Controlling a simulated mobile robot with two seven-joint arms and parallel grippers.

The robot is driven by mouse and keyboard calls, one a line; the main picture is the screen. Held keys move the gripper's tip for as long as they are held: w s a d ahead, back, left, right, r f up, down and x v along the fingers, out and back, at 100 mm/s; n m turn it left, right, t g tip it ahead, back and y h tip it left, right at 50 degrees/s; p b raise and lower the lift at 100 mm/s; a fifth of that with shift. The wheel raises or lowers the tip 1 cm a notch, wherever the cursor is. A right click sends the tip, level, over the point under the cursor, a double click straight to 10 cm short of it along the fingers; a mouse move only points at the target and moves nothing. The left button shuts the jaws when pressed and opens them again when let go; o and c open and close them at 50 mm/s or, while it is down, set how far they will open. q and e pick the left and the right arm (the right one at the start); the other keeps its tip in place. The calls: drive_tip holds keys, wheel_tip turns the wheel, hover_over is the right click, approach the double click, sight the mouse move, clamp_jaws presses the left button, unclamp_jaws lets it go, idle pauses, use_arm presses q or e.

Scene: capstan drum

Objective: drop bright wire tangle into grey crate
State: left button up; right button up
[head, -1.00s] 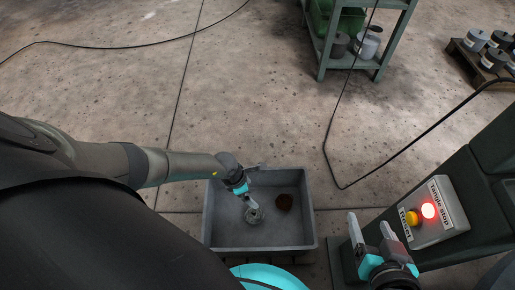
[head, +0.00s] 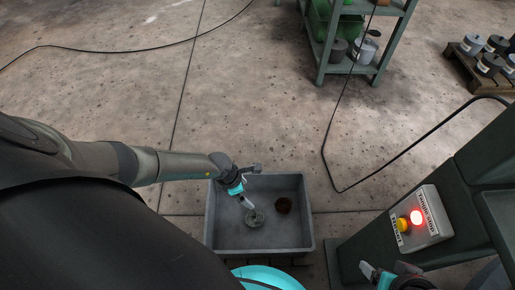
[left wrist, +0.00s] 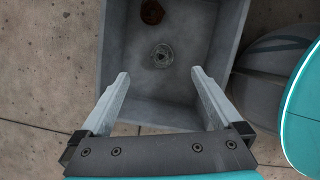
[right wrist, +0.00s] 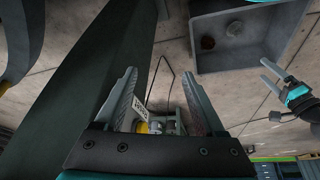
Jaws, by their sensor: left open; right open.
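The bright wire tangle (head: 255,218), a pale grey coil, lies on the floor of the grey crate (head: 225,240). It also shows in the left wrist view (left wrist: 162,54), beyond and apart from the fingertips. A rust-brown tangle (head: 284,205) lies beside it in the crate. My left gripper (head: 247,202) is over the crate, open and empty, with its fingers spread in the left wrist view (left wrist: 160,73). My right gripper (head: 372,274) is low at the right, open; nothing is held between its fingers in the right wrist view (right wrist: 159,73).
A control box (head: 417,221) with a lit red lamp and a yellow button is on the dark green machine (head: 365,240) right of the crate. A green shelf (head: 350,67) and a pallet of spools (head: 485,60) stand farther off. Cables cross the otherwise clear floor.

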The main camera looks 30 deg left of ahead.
use_arm(q)
drive_tip(key=p+v, duration=0.4)
drive_tip(key=v, duration=0.2)
drive_tip(key=shift+r+p, duration=0.25)
drive_tip(key=shift+p, duration=0.05)
use_arm(e)
wheel_tip(320, 180, down, 10)
drive_tip(key=s+g, duration=0.1)
drive_tip(key=s, duration=0.1)
drive_tip(key=shift+s+d+f+g, duration=0.15)
drive_tip(key=shift+s+g, duration=0.1)
drive_tip(key=shift+g, duration=0.15)
use_arm(q)
drive_tip(key=shift+s, duration=0.1)
